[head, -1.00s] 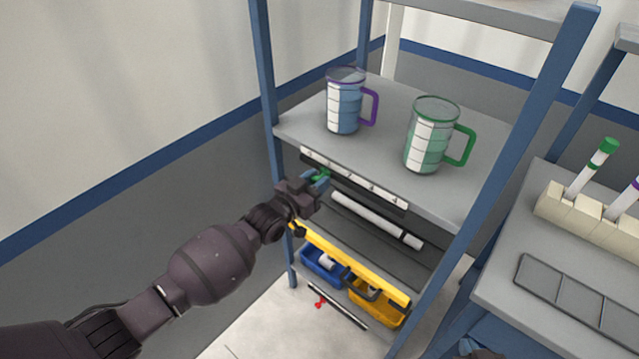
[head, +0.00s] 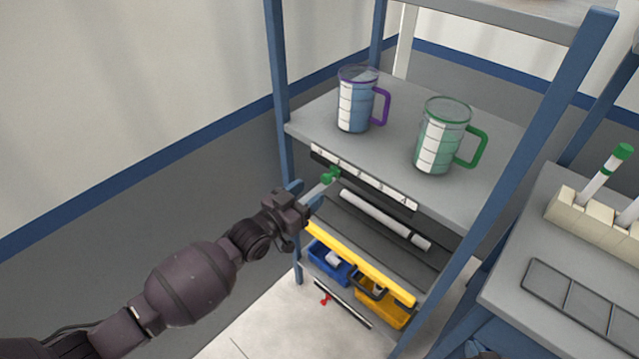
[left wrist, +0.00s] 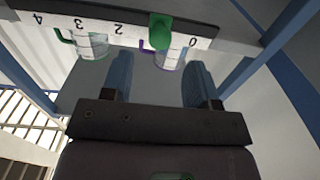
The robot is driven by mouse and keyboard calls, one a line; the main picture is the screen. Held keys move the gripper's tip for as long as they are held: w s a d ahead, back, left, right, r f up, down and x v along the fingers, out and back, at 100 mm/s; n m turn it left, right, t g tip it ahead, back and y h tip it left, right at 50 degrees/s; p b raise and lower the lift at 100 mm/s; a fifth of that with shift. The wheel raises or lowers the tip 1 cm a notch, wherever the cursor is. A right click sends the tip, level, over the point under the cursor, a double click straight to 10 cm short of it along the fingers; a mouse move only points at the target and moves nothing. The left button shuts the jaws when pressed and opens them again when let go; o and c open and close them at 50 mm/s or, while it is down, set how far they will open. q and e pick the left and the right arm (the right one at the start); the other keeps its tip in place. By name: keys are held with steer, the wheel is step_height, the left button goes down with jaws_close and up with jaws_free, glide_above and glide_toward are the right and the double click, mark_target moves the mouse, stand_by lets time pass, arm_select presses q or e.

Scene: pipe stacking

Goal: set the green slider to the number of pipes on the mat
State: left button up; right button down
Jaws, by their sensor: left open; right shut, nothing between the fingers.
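The green slider (head: 330,176) sits on a white numbered scale (head: 362,179) along the shelf's front edge. In the left wrist view the slider (left wrist: 160,30) covers the mark between 2 and 0. My left gripper (head: 318,189) is open just short of the slider; its blue fingers (left wrist: 158,64) are apart with nothing between them. A white pipe (head: 385,219) lies on the dark mat (head: 410,252) on the shelf below; I see one pipe there, and part of the mat is hidden. My right gripper (head: 484,348) barely shows at the bottom edge.
Two measuring jugs, purple-handled (head: 356,100) and green-handled (head: 442,135), stand on the shelf above. A yellow bar (head: 360,264) fronts the mat shelf, with blue (head: 328,262) and yellow (head: 383,302) bins below. Blue posts flank the shelves. A tube rack (head: 590,222) is at right.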

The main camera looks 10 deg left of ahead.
arm_select(q)
steer(key=v, duration=0.4)
stand_by(0.5)
steer(key=s+a+f+n+g+y, duration=0.1)
steer(key=s+a+f+n+y, duration=0.1)
steer(key=s, duration=0.6)
steer(key=s+a+f+n+g+y, duration=0.1)
steer(key=s+a+f+n+y, duration=0.1)
steer(key=s+a+f+y, duration=0.3)
steer(key=s+a+f+n+g+y, duration=0.1)
steer(key=s+a+f+n+y, duration=0.1)
steer(key=s+a+f, duration=0.3)
steer(key=shift+s+a+f+y, duration=0.2)
steer(key=shift+s+a+y, duration=0.7)
steer(key=shift+s+a, duration=1.65)
